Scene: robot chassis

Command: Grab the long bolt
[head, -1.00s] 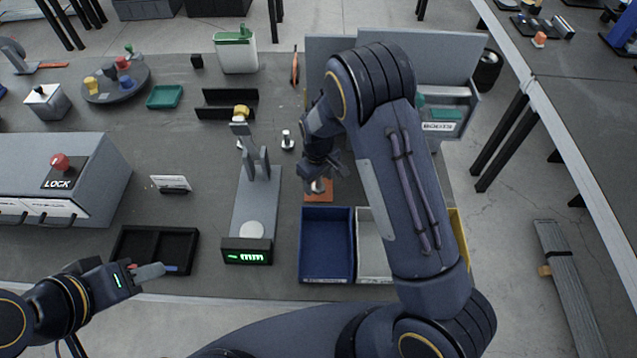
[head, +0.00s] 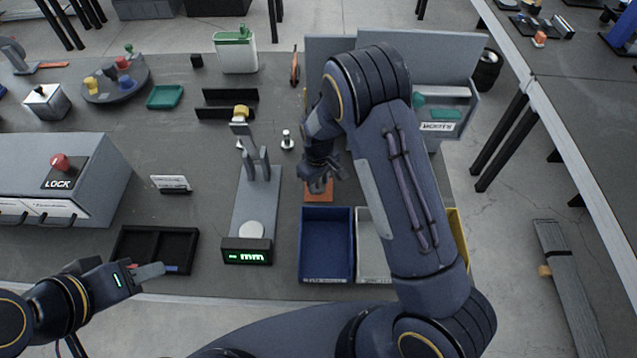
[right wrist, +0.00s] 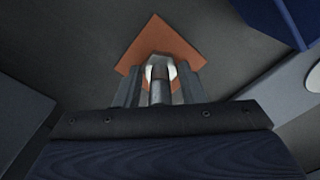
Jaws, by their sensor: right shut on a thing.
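A silver bolt (right wrist: 160,80) stands over an orange square mat in the right wrist view, its hex head uppermost toward the camera's far side. My right gripper (right wrist: 160,88) has its fingers on both sides of the bolt and is shut on it. In the head view my right gripper (head: 319,182) is low over the orange mat (head: 319,197), and the fingers mostly hide the bolt. Another small silver bolt (head: 287,140) stands on the table to the left.
A blue bin (head: 326,279) and a pale bin (head: 373,269) lie just in front of the mat. A measuring device (head: 246,250) with a green display stands to the left. A black divided tray (head: 190,236) and a grey LOCK box (head: 95,205) are farther left.

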